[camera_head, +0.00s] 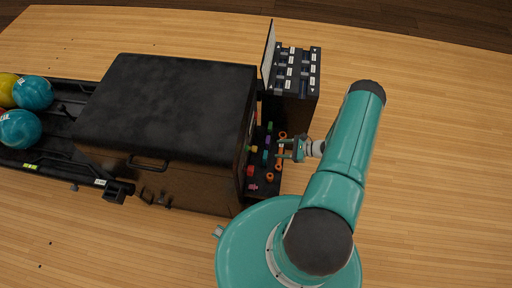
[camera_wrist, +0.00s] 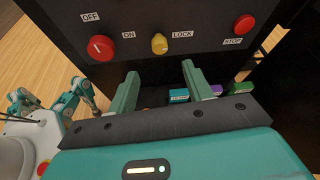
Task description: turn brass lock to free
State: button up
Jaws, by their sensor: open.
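The brass lock (camera_wrist: 159,43) is a small yellow knob on a dark upright panel (camera_wrist: 205,55) in the wrist view. A white LOCK label sits to its right. In the head view a small yellow spot (camera_head: 253,149) shows on the machine's right side, in line with my gripper. My gripper (camera_wrist: 160,78) is open and empty, its two green fingers below and either side of the lock, apart from it. My gripper also shows in the head view (camera_head: 284,149), to the right of the panel. The angle of the knob is hard to read.
A red switch (camera_wrist: 100,47) marked OFF and ON is left of the lock. A red STOP button (camera_wrist: 244,24) is at right. Several coloured blocks sit on a shelf below the panel. The large black machine (camera_head: 170,105) and a dark rack (camera_head: 292,75) stand close by.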

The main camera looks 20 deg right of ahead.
aim_at(253, 149)
jog(key=x, duration=1.1)
jog(key=shift+a+f, duration=0.25)
jog(key=shift+w, duration=0.1)
jog(key=shift+c, duration=0.2)
jog(key=c, duration=0.9)
